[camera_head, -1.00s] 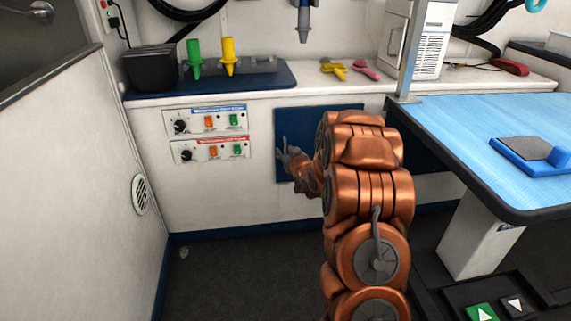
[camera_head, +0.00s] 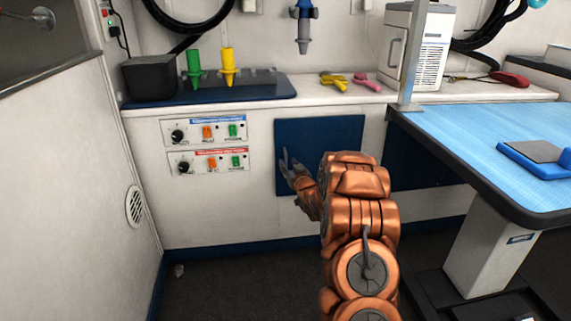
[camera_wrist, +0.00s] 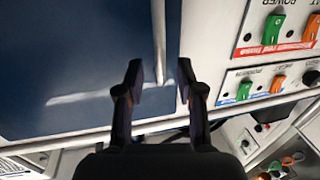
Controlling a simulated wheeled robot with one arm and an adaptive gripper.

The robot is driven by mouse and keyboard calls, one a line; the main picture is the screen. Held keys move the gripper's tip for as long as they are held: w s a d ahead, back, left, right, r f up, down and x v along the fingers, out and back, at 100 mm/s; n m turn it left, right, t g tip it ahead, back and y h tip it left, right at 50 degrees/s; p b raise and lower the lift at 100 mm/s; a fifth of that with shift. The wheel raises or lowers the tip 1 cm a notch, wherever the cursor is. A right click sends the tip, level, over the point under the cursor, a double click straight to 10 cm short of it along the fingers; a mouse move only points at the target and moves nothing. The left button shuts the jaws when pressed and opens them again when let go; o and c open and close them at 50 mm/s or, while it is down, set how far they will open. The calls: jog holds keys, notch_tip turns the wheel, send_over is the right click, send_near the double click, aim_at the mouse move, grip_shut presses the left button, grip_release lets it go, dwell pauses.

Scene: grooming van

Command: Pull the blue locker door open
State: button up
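The blue locker door (camera_head: 325,135) is a flat dark-blue panel in the white cabinet front, below the counter. It looks shut, flush with the cabinet. In the wrist view the door (camera_wrist: 70,60) fills the left side, with a thin pale bar handle (camera_wrist: 158,35) along its edge near the control panels. My gripper (camera_head: 286,160) is at the door's left edge. In the wrist view my gripper (camera_wrist: 160,80) is open, with one finger on each side of the handle's near end. I see no finger contact; the depth between fingers and handle is hard to judge.
Two control panels (camera_head: 205,131) with knobs and switches are left of the door. The blue-topped table (camera_head: 475,140) stands close on the right, its edge near my arm. The white counter (camera_head: 310,90) is above.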

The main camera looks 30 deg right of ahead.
aim_at(286, 161)
jog(key=shift+f+x, duration=0.2)
jog(key=shift+x, duration=0.75)
jog(key=shift+w+d+r+b, duration=0.15)
jog(key=shift+w+b, duration=0.2)
jog(key=shift+w, duration=0.3)
jog(key=shift+c, duration=0.2)
grip_shut()
